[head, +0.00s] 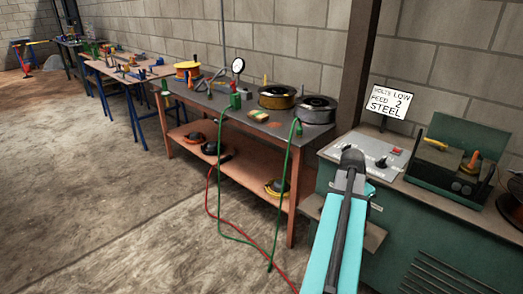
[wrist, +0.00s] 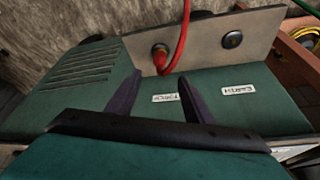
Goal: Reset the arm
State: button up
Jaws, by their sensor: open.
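My gripper (wrist: 159,80) shows in the wrist view as two dark fingers standing apart, with nothing held between them. They point at a green machine housing (wrist: 262,88) with two white labels and a grey plate behind it. In the head view my arm (head: 341,225), teal with a dark upper part, reaches up in front of the green welder cabinet (head: 440,250). Its dark end is near the cabinet's control panel; I cannot tell whether it touches. The fingers are not clear in the head view.
A red cable (wrist: 183,37) hangs from a plug on the grey plate (wrist: 270,35). A sign (head: 388,103) stands behind the control panel (head: 362,157). A workbench (head: 215,115) with spools and a gauge stands left, green and red hoses hanging down. The concrete floor (head: 100,200) is open at left.

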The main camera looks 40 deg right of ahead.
jog(key=w+a+f+n+y+p, duration=0.1)
jog(key=w+a+f+n, duration=0.1)
jog(key=w+a+f, duration=0.35)
jog(key=w+a+f+n+p, duration=0.1)
jog(key=w+a+f+n, duration=0.1)
jog(key=w+a, duration=0.55)
jog(key=w+a+f+n+p, duration=0.1)
jog(key=w+a+f, duration=0.25)
jog(key=a, duration=0.25)
jog(key=w+a+f+n+y, duration=0.1)
jog(key=w+a+f, duration=0.1)
jog(key=a+f, duration=0.25)
jog(key=w+a+f+n+p, duration=0.1)
jog(key=w+a+f+n, duration=0.15)
jog(key=a, duration=0.45)
jog(key=s+a+f+n+g+y+p, duration=0.1)
jog(key=s+a+f+n, duration=0.1)
jog(key=a+f, duration=0.5)
jog(key=s+a+f+n+g+p, duration=0.1)
jog(key=s+a+f+n, duration=0.15)
jog(key=a, duration=0.95)
jog(key=s+a+f+n+g, duration=0.1)
jog(key=s+a+f+n, duration=0.2)
jog(key=s+a, duration=0.3)
jog(key=s+a+f+n+g+y+p, duration=0.1)
jog(key=s+a+f+n, duration=0.2)
jog(key=s+a+n, duration=0.2)
jog(key=shift+s+a+f+n+p, duration=0.35)
jog(key=shift+s+a, duration=0.45)
jog(key=shift+s, duration=0.55)
